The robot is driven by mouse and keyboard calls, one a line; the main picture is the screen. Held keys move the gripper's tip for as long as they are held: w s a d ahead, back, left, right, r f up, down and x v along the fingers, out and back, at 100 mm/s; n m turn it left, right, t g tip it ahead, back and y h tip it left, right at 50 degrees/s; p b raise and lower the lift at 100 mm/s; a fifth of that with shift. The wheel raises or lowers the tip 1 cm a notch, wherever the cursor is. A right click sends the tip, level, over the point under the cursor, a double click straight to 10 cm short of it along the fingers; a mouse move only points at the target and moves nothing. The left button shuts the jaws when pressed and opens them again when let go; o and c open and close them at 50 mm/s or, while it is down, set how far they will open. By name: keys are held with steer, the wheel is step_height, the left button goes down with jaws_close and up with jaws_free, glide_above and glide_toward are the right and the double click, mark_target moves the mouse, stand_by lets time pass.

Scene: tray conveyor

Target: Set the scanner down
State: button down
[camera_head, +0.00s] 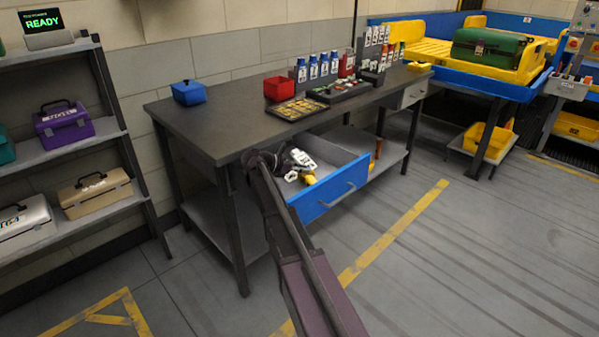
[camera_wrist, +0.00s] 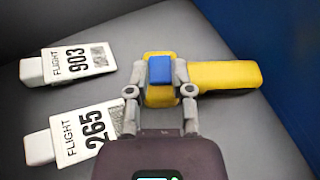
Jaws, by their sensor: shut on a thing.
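The scanner (camera_wrist: 225,75) is yellow with a blue block on its head, and it lies across the picture in the wrist view. My gripper (camera_wrist: 160,80) has its two grey fingers closed on the sides of the scanner's head. In the head view, a yellow part of the scanner (camera_head: 309,179) shows inside the open drawer (camera_head: 330,198) with the blue front. I cannot tell whether the scanner touches the drawer floor. My arm reaches in over the drawer's left side and hides part of it.
Two white flight tags, 903 (camera_wrist: 80,64) and 265 (camera_wrist: 88,132), lie left of the scanner on the grey drawer floor. The blue drawer wall (camera_wrist: 275,60) stands at right. The bench top (camera_head: 215,128) has clear room at its left, near a blue bin (camera_head: 189,93).

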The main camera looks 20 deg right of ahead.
steer(key=shift+s+f+b, duration=0.1)
steer(key=shift+f+b, duration=0.4)
steer(key=shift+b, duration=0.15)
steer(key=c, duration=0.5)
jaws_free()
steer(key=shift+r, duration=0.1)
steer(key=shift+r+p, duration=0.45)
steer(key=shift+p, duration=0.2)
steer(key=shift+a+r, duration=0.25)
steer(key=shift+a, duration=0.1)
steer(key=shift+p+v, duration=2.25)
steer(key=shift+v, duration=3.35)
